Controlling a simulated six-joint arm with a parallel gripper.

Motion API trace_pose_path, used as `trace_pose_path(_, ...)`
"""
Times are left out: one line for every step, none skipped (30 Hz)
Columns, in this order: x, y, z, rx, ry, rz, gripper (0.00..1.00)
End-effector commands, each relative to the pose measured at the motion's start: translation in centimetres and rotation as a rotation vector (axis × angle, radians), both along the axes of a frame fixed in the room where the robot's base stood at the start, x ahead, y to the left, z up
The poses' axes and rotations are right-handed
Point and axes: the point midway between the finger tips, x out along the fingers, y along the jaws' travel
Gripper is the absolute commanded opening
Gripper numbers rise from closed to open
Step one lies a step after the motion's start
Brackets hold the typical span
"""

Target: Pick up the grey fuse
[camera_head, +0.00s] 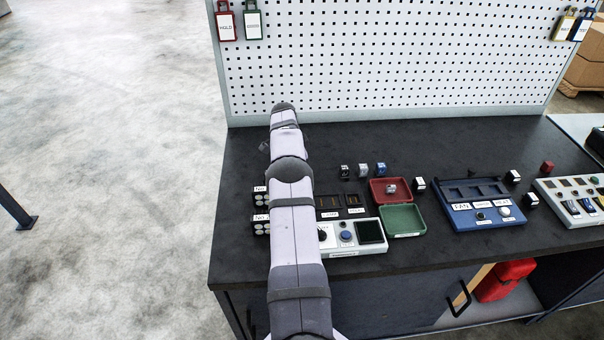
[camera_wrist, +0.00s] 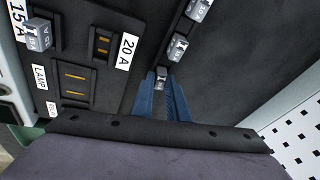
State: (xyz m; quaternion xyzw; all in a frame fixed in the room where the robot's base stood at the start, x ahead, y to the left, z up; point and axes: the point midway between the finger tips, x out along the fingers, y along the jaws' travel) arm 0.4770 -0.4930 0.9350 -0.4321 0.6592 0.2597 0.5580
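Three small fuses stand in a row on the dark bench behind the fuse panel in the head view: a dark one (camera_head: 344,171), a light grey one (camera_head: 363,171) and a blue one (camera_head: 381,169). A grey fuse (camera_head: 391,187) also lies in the red tray (camera_head: 374,196). In the wrist view a dark-looking fuse (camera_wrist: 161,75) shows beyond and between the blue fingertips of my gripper (camera_wrist: 161,80). A lighter grey fuse (camera_wrist: 177,46) is above it.
The fuse panel (camera_wrist: 103,42) has open slots, and a grey fuse (camera_wrist: 37,33) is at its 15A label. A green tray (camera_head: 402,220) and a blue panel (camera_head: 470,205) are to the right. A pegboard (camera_head: 390,60) stands behind. My arm covers the bench's left part.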

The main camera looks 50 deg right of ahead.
Motion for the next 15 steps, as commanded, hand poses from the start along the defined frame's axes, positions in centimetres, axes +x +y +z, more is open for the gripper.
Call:
trace_pose_path(0.04,-0.01,0.01,-0.001,0.0,0.002,0.0)
trace_pose_path(0.04,-0.01,0.01,-0.001,0.0,0.002,0.0)
trace_pose_path(0.04,-0.01,0.01,-0.001,-0.001,0.003,0.0)
trace_pose_path(0.05,-0.01,0.02,-0.002,0.0,0.003,0.0)
trace_pose_path(0.06,-0.02,0.03,-0.002,0.0,0.003,0.0)
trace_pose_path(0.06,-0.02,0.03,-0.002,0.0,0.003,0.0)
trace_pose_path(0.06,-0.02,0.03,-0.002,0.0,0.003,0.0)
trace_pose_path(0.07,-0.02,0.04,-0.002,0.0,0.003,0.0)
trace_pose_path(0.07,-0.02,0.04,-0.002,0.0,0.003,0.0)
trace_pose_path(0.07,-0.02,0.07,-0.002,-0.001,0.003,0.0)
trace_pose_path(0.08,-0.03,0.12,-0.002,-0.001,0.003,0.0)
trace_pose_path(0.1,-0.05,0.24,-0.003,-0.002,0.004,0.0)
trace_pose_path(0.11,-0.06,0.39,-0.003,-0.002,0.004,0.0)
trace_pose_path(0.13,-0.07,0.59,-0.004,-0.002,0.004,0.0)
trace_pose_path(0.15,-0.1,0.95,-0.005,-0.003,0.004,0.0)
